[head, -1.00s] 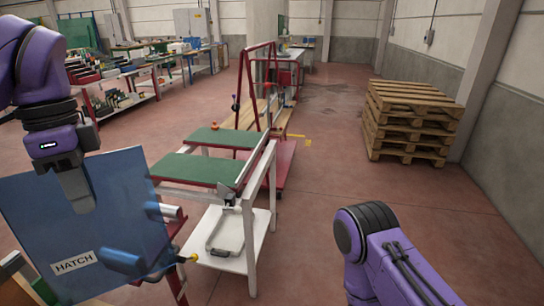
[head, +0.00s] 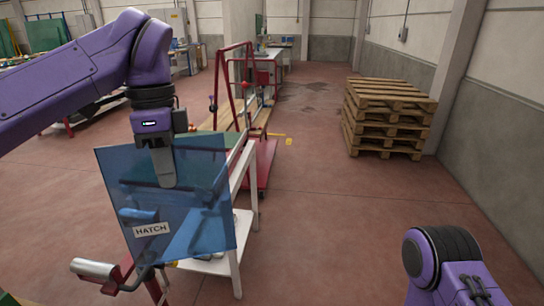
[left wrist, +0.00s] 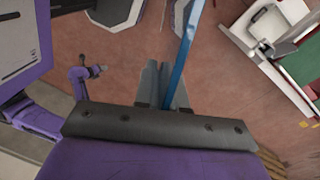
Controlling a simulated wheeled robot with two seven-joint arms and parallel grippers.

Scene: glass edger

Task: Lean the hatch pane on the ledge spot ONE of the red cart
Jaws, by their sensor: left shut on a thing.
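The hatch pane (head: 205,205) is a blue see-through sheet with a white HATCH label (head: 152,230). It hangs upright, slightly tilted, at the left in the head view. My left gripper (head: 166,172) is shut on its upper part. In the left wrist view the pane (left wrist: 186,48) shows edge-on between the fingers (left wrist: 165,95). The red cart (head: 264,168), with a tall red frame, stands apart behind the pane. I cannot make out a mark for spot ONE. My right arm enters at lower right; its gripper is too small or hidden to judge.
A white-framed bench (head: 238,215) stands just behind the pane, partly hidden by it. A red stand with a metal roller (head: 95,268) is at lower left. Stacked pallets (head: 390,115) stand at right. The floor between cart and pallets (head: 320,200) is clear.

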